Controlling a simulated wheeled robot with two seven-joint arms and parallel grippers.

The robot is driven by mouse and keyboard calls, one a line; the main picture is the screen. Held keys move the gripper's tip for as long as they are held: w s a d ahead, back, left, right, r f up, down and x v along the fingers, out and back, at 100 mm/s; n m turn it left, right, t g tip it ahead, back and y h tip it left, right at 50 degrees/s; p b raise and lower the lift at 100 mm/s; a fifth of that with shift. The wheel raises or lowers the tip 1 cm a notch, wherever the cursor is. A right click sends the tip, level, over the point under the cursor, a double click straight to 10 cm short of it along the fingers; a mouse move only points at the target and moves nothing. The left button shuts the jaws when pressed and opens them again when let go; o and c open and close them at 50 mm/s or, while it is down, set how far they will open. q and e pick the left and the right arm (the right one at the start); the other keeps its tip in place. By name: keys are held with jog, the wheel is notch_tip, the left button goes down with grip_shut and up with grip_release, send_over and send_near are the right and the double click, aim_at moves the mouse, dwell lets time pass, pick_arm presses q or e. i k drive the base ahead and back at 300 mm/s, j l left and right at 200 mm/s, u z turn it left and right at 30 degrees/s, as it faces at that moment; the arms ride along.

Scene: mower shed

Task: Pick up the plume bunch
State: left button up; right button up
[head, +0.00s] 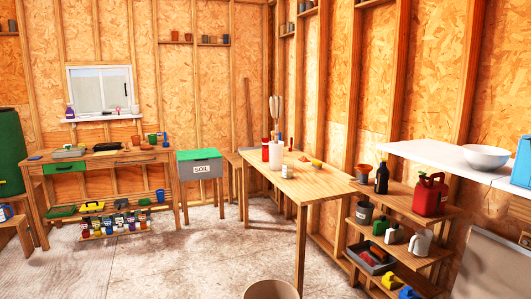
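The plume bunch (275,107) appears to be the pale beige, feathery upright bunch at the far end of the narrow wooden table. It stands upright, apparently in a white cylindrical vessel (276,156); where its stems end is hidden. Neither of my grippers shows in the head view, and nothing is seen touching the bunch.
The wooden table (320,187) has a red container (265,149) beside the vessel and small items behind. Shelves with bottles and a red can (430,194) stand at right. A round tan container (271,290) is at the bottom edge. Floor (190,250) at left is clear.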

aim_at(277, 102)
jog(key=i+j+u, duration=0.45)
jog(key=i, duration=0.25)
jog(key=i+u, duration=0.45)
jog(key=i, duration=0.25)
jog(key=i+l+u, duration=0.1)
jog(key=i+u, duration=0.3)
jog(key=i, duration=0.35)
jog(key=i+z, duration=0.15)
jog(key=i, duration=0.6)
jog(key=i+j+z, duration=0.15)
jog(key=i, duration=0.6)
jog(key=i+l+z, duration=0.1)
jog(key=i+z, duration=0.65)
jog(key=i, duration=0.2)
jog(key=i+j+z, duration=0.35)
jog(key=i+z, duration=0.45)
jog(key=i+j+z, duration=0.15)
jog(key=i+z, duration=0.3)
jog(key=i+j+z, duration=0.7)
jog(key=i, duration=0.15)
